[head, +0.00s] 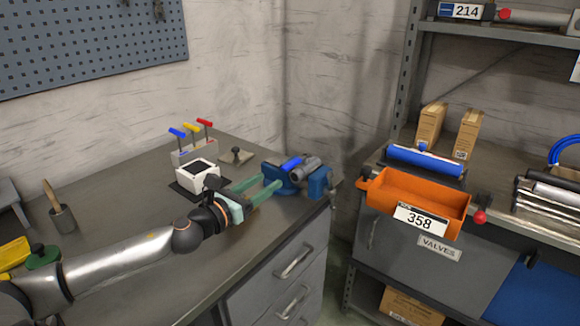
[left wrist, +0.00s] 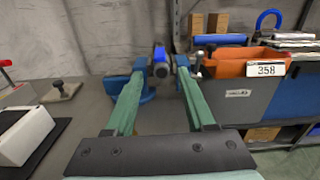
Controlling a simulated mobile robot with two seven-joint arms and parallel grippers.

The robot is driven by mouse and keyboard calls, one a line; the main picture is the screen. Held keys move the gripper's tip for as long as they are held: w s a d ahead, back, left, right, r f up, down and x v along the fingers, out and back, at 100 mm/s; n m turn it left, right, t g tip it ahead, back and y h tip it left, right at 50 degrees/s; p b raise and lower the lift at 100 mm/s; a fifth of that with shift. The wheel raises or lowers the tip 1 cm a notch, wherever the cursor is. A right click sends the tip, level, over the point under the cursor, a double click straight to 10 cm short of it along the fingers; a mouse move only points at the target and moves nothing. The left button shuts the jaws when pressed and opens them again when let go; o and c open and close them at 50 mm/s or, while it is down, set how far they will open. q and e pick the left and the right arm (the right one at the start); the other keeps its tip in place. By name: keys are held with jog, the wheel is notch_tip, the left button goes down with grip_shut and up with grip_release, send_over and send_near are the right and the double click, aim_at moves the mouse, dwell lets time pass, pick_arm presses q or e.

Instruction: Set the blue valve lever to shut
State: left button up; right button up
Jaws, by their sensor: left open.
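The blue valve lever (head: 291,163) shows at the bench's right end, beside a grey valve body (head: 306,168). The valve is at a blue vise (head: 320,183). In the head view the lever slants up to the right, roughly alongside the grey body. In the left wrist view the lever (left wrist: 160,54) appears nearly end-on, between and beyond the fingertips. My left gripper (head: 269,184) is open, its green fingers pointing at the vise. Contact with the lever cannot be told. My right gripper is out of view.
A white box (head: 197,173) on a black mat and a rack with blue, yellow and red T-handles (head: 193,152) stand left of the vise. An orange bin (head: 415,200) marked 358 sits on the shelf to the right. A gap separates bench and shelf.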

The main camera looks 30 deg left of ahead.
aim_at(290, 164)
pick_arm(q)
jog(key=shift+w+d+p, duration=0.2)
jog(key=shift+w+p, duration=0.25)
jog(key=shift+w, duration=2.1)
jog(key=shift+w+d+p, duration=0.2)
jog(key=shift+w+p, duration=0.2)
jog(key=shift+w, duration=2.1)
grip_shut()
